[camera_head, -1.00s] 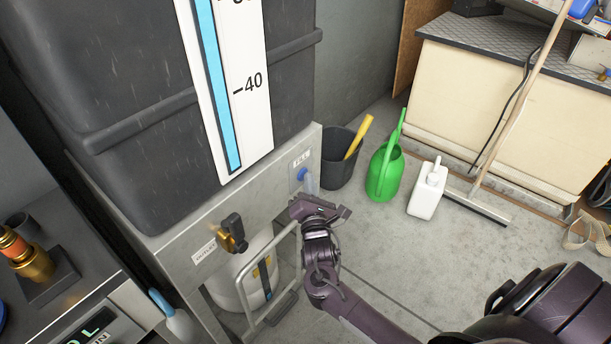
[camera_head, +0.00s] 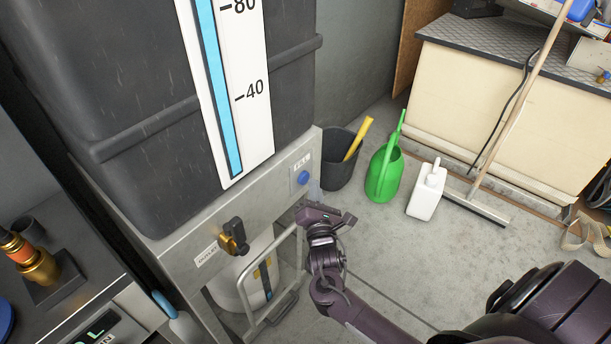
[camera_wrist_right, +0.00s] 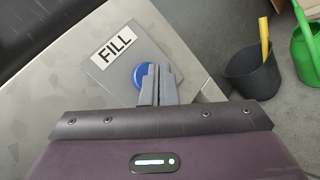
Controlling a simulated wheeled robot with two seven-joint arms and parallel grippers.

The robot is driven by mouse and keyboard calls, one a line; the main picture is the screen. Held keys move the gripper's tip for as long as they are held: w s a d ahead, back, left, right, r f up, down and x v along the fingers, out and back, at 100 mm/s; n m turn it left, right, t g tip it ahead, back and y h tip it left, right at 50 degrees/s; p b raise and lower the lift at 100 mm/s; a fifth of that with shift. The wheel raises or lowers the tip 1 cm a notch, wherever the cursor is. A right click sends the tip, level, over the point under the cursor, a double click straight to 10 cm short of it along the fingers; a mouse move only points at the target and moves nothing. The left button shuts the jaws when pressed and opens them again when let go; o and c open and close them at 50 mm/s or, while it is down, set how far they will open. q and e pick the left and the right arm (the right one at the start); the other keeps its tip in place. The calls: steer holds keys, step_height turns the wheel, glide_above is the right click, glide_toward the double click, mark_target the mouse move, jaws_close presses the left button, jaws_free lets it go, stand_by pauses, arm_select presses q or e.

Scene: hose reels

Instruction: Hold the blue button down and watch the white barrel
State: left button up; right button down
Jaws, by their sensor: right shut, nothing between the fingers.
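The round blue button (camera_head: 303,178) is on a grey plate under a FILL label, on the metal stand's front; it also shows in the right wrist view (camera_wrist_right: 139,75). My right gripper (camera_wrist_right: 158,72) is shut and empty. Its grey fingertips overlap the button's right edge in the wrist view, but the head view shows the button uncovered, with the gripper body (camera_head: 324,214) below and to its right. Contact is not visible. The white barrel (camera_head: 232,293) stands low inside the stand, partly hidden by a tubular frame; a dark strip with blue runs down its front. My left gripper is out of view.
A dark tank (camera_head: 150,170) with a blue level gauge (camera_head: 225,110) sits above the stand. A brass outlet tap (camera_head: 235,238) juts out left of the button. A black bucket (camera_head: 338,165), green watering can (camera_head: 384,175) and white bottle (camera_head: 427,192) stand right on the floor.

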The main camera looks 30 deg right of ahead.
steer(key=shift+s, duration=0.1)
steer(key=s+p, duration=0.1)
steer(key=s+d+p, duration=0.1)
steer(key=s, duration=0.1)
steer(key=s+d+p, duration=0.1)
steer(key=shift+s, duration=0.35)
steer(key=shift+f, duration=0.15)
stand_by(0.5)
